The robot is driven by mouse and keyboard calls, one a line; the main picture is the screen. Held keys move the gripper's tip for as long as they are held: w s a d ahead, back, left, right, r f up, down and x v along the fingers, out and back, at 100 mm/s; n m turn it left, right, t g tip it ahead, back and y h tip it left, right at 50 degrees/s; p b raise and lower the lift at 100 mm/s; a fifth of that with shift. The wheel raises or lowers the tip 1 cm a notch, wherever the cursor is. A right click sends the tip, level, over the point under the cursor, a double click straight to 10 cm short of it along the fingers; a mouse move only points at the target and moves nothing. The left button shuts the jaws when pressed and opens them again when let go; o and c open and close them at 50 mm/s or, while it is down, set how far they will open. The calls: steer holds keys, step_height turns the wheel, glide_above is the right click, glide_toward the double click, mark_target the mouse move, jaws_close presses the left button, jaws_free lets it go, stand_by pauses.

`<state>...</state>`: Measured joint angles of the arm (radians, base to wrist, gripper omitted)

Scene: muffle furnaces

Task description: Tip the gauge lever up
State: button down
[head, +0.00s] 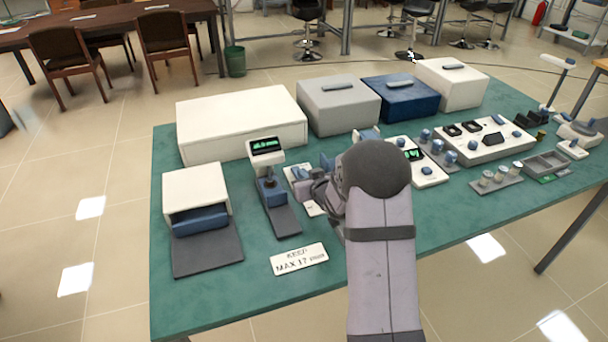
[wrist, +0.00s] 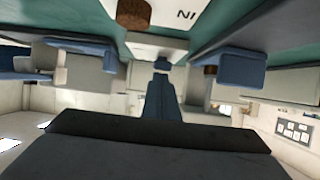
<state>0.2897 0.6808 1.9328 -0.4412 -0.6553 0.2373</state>
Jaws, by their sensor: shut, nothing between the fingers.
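My gripper (head: 318,190) is shut and empty in the head view. It is low over the green table, at the left end of my arm and close to a small white panel (head: 312,209) with blue parts. My arm hides part of that panel, and I cannot tell whether I touch it. A gauge-like stand with a green-lit display (head: 266,147) is just left of it, on a dark base. I cannot clearly pick out the gauge lever. The wrist view shows a white plate (wrist: 165,22) with lettering and a brown knob (wrist: 133,14) at the top.
A small white furnace (head: 195,188) with a blue door stands at left. A sign plate (head: 299,259) lies in front. Larger furnace boxes (head: 340,105) line the back. A control panel (head: 485,140) and small trays crowd the right. The front left of the green table (head: 215,300) is clear.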

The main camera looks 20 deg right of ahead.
steer(key=shift+f, duration=0.1)
steer(key=f+b, duration=0.1)
steer(key=s+f+b, duration=0.1)
steer(key=f+b, duration=0.1)
steer(key=shift+s, duration=0.25)
steer(key=shift+s+a+f, duration=0.1)
steer(key=shift+s+f, duration=0.05)
steer(key=shift+f, duration=0.05)
step_height(320, 180, up, 6)
steer(key=r+p, duration=0.1)
steer(key=p, duration=0.3)
steer(key=s+b, duration=0.2)
steer(key=s, duration=0.7)
steer(key=shift+s+b, duration=0.35)
steer(key=shift+b, duration=0.05)
